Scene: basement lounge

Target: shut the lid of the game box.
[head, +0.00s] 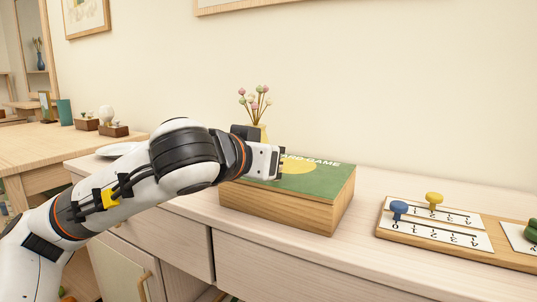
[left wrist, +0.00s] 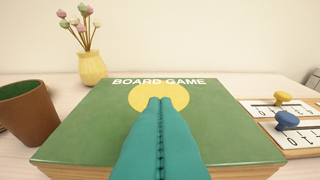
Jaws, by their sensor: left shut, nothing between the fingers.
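The game box (head: 285,207) is a wooden box with a green lid (head: 325,178) on the cabinet top. The lid lies flat over the box and no gap shows between them. In the left wrist view the lid (left wrist: 100,120) has "BOARD GAME" in white and a yellow circle. My left gripper (head: 278,163) is over the lid's left part in the head view. Its teal fingers (left wrist: 161,103) are shut and empty, with the tips over the yellow circle. I cannot tell whether they touch the lid. My right gripper is in neither view.
A yellow vase (left wrist: 91,68) with flowers stands behind the box. A brown pot (left wrist: 28,112) is at its left. A wooden scoring board (head: 455,245) with coloured pegs lies to its right. A white plate (head: 118,149) is farther left.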

